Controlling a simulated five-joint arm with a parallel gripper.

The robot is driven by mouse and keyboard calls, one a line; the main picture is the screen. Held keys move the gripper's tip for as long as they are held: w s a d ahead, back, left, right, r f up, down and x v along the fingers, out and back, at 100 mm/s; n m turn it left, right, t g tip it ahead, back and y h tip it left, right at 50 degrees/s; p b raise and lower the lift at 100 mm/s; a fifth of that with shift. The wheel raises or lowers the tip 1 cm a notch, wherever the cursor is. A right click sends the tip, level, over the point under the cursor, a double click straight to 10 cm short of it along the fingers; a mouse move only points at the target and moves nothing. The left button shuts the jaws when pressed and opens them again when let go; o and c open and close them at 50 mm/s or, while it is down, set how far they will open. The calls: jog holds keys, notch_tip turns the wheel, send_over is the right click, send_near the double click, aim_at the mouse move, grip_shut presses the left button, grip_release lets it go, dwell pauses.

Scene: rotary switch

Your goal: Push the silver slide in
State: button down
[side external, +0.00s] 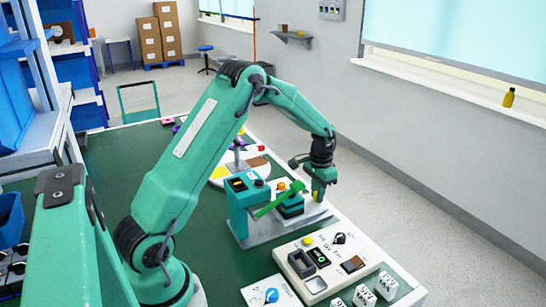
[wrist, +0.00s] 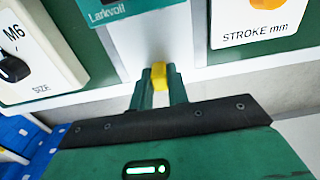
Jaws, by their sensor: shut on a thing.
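My gripper (side external: 317,194) points down at the right end of a teal machine (side external: 238,205). In the wrist view, the two teal fingers of my gripper (wrist: 160,82) are shut on a small yellow piece (wrist: 158,73). A pale silver-grey strip (wrist: 160,28) runs away behind the yellow piece, between two labelled panels. It may be the silver slide, but I cannot tell whether the yellow piece is fixed to it. In the side view, a light grey plate (side external: 262,232) lies under the machine. My gripper hides part of this end.
A green lever (side external: 278,200) crosses the machine's front. A cream control box (side external: 325,262) with switches stands near it, and white blocks (side external: 386,285) sit further forward. The wrist view shows a "STROKE mm" panel (wrist: 262,28) and an "M6 SIZE" panel (wrist: 35,55).

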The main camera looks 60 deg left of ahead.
aim_at(299, 198)
jog(key=shift+s, duration=3.5)
jog(key=c, duration=1.4)
grip_release()
jog(key=shift+o, duration=0.2)
jog(key=shift+r, duration=0.15)
jog(key=shift+r, duration=3.8)
jog(key=shift+o, duration=0.4)
